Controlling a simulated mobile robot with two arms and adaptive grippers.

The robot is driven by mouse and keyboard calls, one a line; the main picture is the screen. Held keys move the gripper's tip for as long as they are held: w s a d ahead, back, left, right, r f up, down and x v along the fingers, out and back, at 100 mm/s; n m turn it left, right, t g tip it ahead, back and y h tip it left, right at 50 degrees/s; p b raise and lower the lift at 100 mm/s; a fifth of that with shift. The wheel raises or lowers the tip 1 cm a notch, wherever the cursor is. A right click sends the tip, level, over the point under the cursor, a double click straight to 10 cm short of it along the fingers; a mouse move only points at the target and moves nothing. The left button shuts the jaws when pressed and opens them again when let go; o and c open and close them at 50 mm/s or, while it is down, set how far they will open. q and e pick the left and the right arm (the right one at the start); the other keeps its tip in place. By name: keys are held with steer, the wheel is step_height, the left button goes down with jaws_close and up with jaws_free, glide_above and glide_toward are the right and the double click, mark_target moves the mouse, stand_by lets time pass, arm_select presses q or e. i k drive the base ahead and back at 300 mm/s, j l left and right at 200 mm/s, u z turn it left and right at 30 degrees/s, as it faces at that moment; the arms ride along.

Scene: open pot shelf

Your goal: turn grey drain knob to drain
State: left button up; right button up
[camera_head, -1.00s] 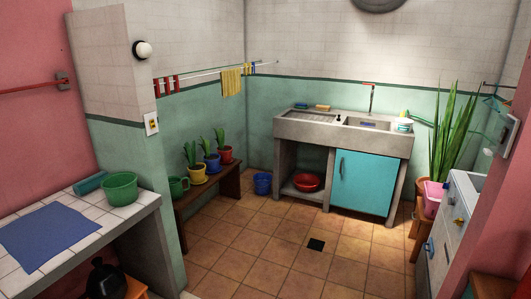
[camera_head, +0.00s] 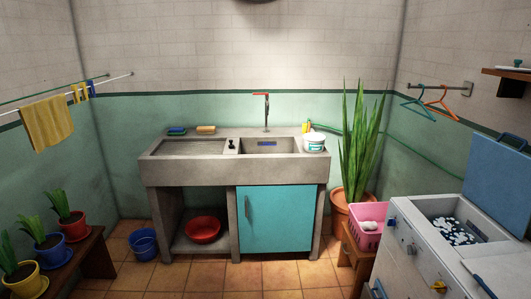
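A white twin-tub washing machine (camera_head: 398,255) stands at the right, with several knobs on its front panel. A grey knob (camera_head: 411,250) sits in the middle of that panel, between a small blue knob (camera_head: 392,221) and a yellow knob (camera_head: 440,286). The grey knob is small here, so its pointer direction and any markings cannot be read. The open tub (camera_head: 458,229) holds dark water or cloth with white patches. Neither of my grippers is in view.
A pink basket (camera_head: 368,222) on a wooden stool (camera_head: 356,252) stands left of the machine, before a potted plant (camera_head: 359,160). A concrete sink (camera_head: 235,172) with a turquoise door (camera_head: 276,219) is against the back wall. Tiled floor (camera_head: 220,275) is open in front.

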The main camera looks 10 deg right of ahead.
mark_target(413, 249)
steer(key=i+l+z, duration=0.1)
steer(key=i+z, duration=0.65)
steer(key=i, duration=0.15)
steer(key=i+j+z, duration=0.2)
steer(key=i+z, duration=0.2)
steer(key=i+j+z, duration=0.35)
steer(key=i, duration=0.15)
steer(key=i+z, duration=0.4)
steer(key=i+j+z, duration=0.15)
steer(key=i+z, duration=0.25)
steer(key=i+j+z, duration=0.2)
steer(key=z, duration=0.25)
steer(key=k+l+z, duration=0.25)
steer(key=z, duration=0.25)
steer(key=k, duration=0.05)
